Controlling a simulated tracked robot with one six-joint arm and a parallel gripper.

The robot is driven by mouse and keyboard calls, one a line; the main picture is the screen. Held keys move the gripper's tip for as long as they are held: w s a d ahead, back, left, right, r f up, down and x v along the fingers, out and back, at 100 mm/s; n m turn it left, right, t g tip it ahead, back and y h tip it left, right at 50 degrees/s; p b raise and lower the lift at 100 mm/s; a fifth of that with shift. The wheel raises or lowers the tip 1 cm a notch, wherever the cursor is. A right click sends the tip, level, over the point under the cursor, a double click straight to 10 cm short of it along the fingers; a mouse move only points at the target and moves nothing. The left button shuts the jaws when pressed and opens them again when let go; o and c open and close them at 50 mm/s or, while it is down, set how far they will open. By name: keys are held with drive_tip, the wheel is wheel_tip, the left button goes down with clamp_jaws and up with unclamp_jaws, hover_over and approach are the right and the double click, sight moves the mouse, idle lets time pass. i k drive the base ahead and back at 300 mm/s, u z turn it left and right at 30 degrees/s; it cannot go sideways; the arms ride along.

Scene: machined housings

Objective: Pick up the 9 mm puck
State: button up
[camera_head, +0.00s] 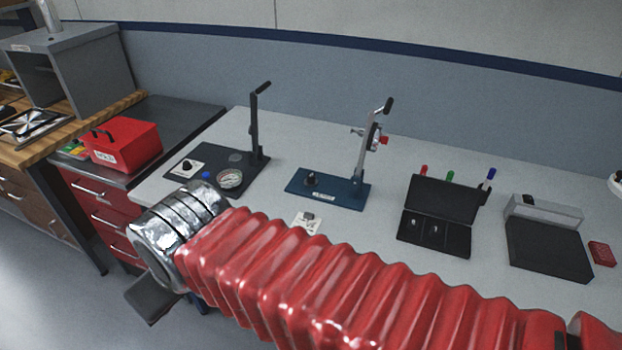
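No piece in view can be told for certain as the 9 mm puck; any size markings are too small to read. A black open case (437,203) on the grey bench holds two small metallic pieces (411,223) in its lower half, left and right. A small white card (306,225) with a little grey piece on it lies at the bench front, partly close behind my arm. My gripper (150,298) hangs beyond the silver cuff at the lower left, off the bench's front-left edge. Only a dark part of it shows, so its fingers and opening are hidden.
A black fixture (262,182) with an upright lever and round gauge and a blue lever fixture (345,197) stand on the bench. Red, green and blue pens stand behind the case. A red toolbox (125,140) is left.

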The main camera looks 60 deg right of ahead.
sight(311, 176)
drive_tip(key=i, duration=1)
